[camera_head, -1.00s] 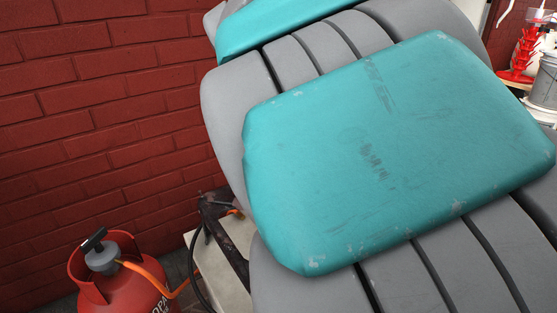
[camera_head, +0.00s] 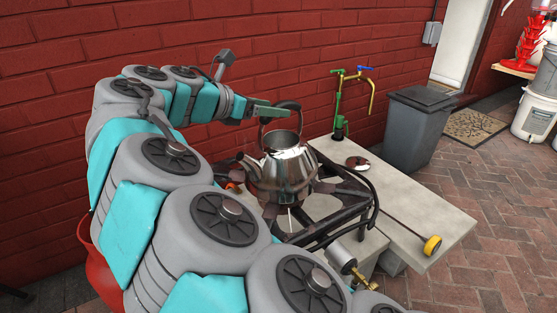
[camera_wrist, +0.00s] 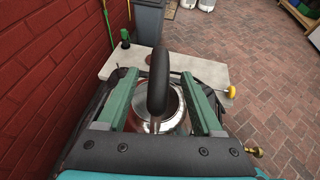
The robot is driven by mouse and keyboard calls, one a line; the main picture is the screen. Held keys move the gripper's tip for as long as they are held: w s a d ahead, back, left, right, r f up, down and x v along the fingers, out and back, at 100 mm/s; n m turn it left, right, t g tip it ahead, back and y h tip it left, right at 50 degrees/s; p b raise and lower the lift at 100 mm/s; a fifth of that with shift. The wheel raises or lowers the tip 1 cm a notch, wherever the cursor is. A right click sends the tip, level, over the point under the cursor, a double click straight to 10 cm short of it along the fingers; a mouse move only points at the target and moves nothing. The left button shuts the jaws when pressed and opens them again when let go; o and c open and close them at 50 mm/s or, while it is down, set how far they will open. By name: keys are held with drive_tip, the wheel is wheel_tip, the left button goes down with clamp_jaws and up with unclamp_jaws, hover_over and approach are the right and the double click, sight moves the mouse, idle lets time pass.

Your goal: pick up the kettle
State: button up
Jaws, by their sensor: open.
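The kettle (camera_head: 284,172) is shiny steel with a dark handle (camera_head: 280,108) arching above its open top. It stands upright on the dark burner frame (camera_head: 335,211), its spout to the left. A small round lid (camera_head: 357,163) lies apart on the concrete slab. My gripper (camera_head: 272,108) is open at the kettle's handle. In the wrist view, the green fingers of my gripper (camera_wrist: 160,92) lie on either side of the black handle (camera_wrist: 158,80), with gaps showing. The kettle's body (camera_wrist: 172,108) is below, partly hidden by the handle and fingers.
A brick wall (camera_head: 300,50) rises close behind. A tap (camera_head: 368,88) and grey bin (camera_head: 415,130) stand beyond the burner. A long probe with a yellow end (camera_head: 432,245) lies on the concrete slab (camera_head: 405,205).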

drive_tip(key=x, duration=0.5)
drive_tip(key=shift+w+f, duration=0.1)
clamp_jaws()
idle(0.4)
idle(0.9)
